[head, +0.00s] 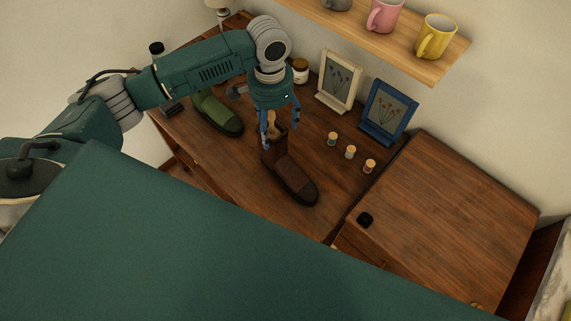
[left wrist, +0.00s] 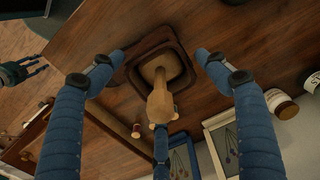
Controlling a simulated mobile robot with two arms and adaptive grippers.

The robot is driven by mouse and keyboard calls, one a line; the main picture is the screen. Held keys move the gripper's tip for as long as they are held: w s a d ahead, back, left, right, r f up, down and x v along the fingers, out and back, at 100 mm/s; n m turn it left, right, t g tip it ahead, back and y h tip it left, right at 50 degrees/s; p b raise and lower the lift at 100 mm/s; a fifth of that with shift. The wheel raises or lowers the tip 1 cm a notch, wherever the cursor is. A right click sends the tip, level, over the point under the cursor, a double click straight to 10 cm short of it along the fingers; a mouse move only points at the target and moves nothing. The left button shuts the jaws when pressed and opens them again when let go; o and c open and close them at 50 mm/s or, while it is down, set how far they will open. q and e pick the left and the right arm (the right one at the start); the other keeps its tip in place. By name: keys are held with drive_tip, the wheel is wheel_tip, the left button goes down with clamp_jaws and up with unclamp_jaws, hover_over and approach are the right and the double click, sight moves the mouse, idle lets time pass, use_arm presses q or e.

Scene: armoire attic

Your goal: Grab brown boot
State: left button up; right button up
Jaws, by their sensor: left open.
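The brown boot (head: 290,175) stands on the wooden desk top, its toe toward the lower right in the head view. A tan wooden piece (left wrist: 160,101) with a rounded end sticks up out of its opening. My left gripper (head: 280,128) points down over the boot shaft with its fingers spread. In the left wrist view the boot's dark rim (left wrist: 160,62) lies between the blue fingers, with gaps on both sides. The contact of the third finger is hard to judge. My right gripper seems to show at the left edge (left wrist: 20,72), small and unclear.
A green shoe (head: 216,113) stands left of the boot. A shelf (head: 370,35) with mugs hangs above. The desk in front of the boot is clear.

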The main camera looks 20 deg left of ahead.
sight(273, 133)
use_arm(q)
drive_tip(key=f, duration=0.2)
drive_tip(key=f+p, duration=0.1)
drive_tip(key=shift+s+f, duration=0.2)
drive_tip(key=shift+f, duration=0.6)
drive_tip(key=c, duration=1.7)
drive_tip(key=shift+c, duration=0.7)
use_arm(e)
drive_tip(key=shift+w+a+r, duration=0.15)
drive_tip(key=shift+w+r, duration=0.7)
drive_tip(key=shift+r, duration=0.05)
use_arm(q)
drive_tip(key=shift+w+r, duration=0.1)
drive_tip(key=shift+r, duration=0.05)
